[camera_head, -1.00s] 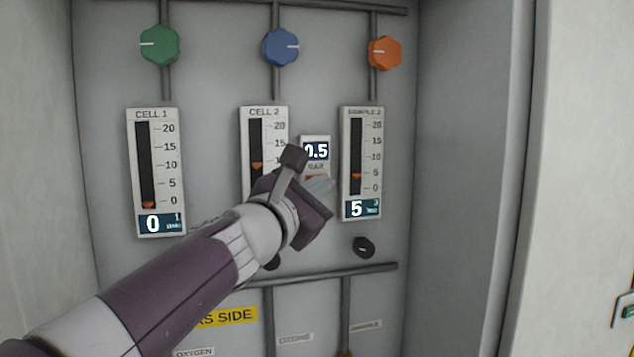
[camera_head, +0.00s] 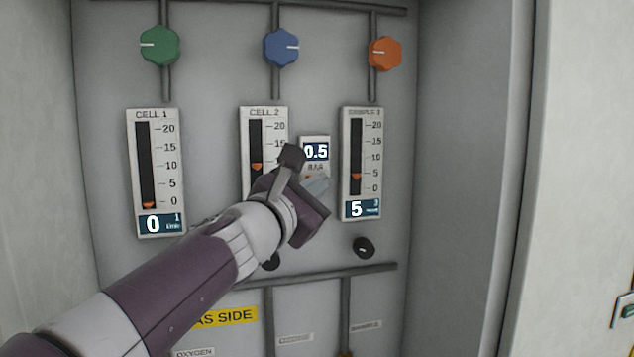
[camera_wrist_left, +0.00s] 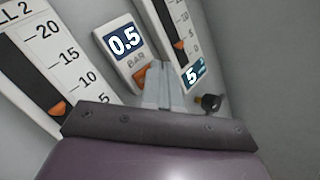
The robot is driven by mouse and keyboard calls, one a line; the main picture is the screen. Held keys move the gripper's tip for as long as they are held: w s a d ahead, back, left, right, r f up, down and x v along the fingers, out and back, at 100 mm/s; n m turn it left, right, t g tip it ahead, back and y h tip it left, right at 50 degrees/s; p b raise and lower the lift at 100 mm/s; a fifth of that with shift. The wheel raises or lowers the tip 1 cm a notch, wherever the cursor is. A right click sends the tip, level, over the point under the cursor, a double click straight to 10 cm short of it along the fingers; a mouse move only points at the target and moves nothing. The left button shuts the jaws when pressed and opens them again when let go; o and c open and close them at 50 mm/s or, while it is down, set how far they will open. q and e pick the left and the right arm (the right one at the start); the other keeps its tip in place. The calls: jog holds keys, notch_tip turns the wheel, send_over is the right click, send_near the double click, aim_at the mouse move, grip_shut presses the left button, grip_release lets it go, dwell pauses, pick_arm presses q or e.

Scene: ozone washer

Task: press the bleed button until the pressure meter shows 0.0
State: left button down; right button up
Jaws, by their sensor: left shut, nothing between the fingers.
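The pressure meter (camera_head: 315,151) is a small white plate between two flow gauges and reads 0.5 BAR. It also shows in the left wrist view (camera_wrist_left: 124,41). An orange-red patch (camera_wrist_left: 143,74) on the plate's lower part, under the word BAR, is perhaps the bleed button; my fingers hide much of it. My left gripper (camera_head: 318,184) is shut and empty, its fingertips in front of the plate's lower part. In the left wrist view its pale fingers (camera_wrist_left: 158,72) overlap the orange patch's right side. I cannot tell whether they touch it. My right gripper is out of view.
The CELL 2 gauge (camera_head: 278,122) stands left of the meter, partly behind my gripper. A gauge reading 5 (camera_head: 360,150) stands close on its right. The CELL 1 gauge (camera_head: 154,116) reads 0. A black knob (camera_head: 364,247) protrudes below right.

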pick_arm(q)
jog(key=shift+w+a, duration=0.15)
jog(key=shift+w, duration=0.25)
dwell(0.8)
jog(key=shift+s+d+b, duration=0.25)
jog(key=shift+s+b, duration=0.05)
jog(key=shift+s, duration=0.45)
jog(key=shift+s, duration=0.1)
jog(key=s, duration=0.1)
jog(key=s+d, duration=0.1)
jog(key=s, duration=0.1)
jog(key=s+b, duration=0.1)
jog(key=shift+s+d, duration=0.3)
dwell(0.5)
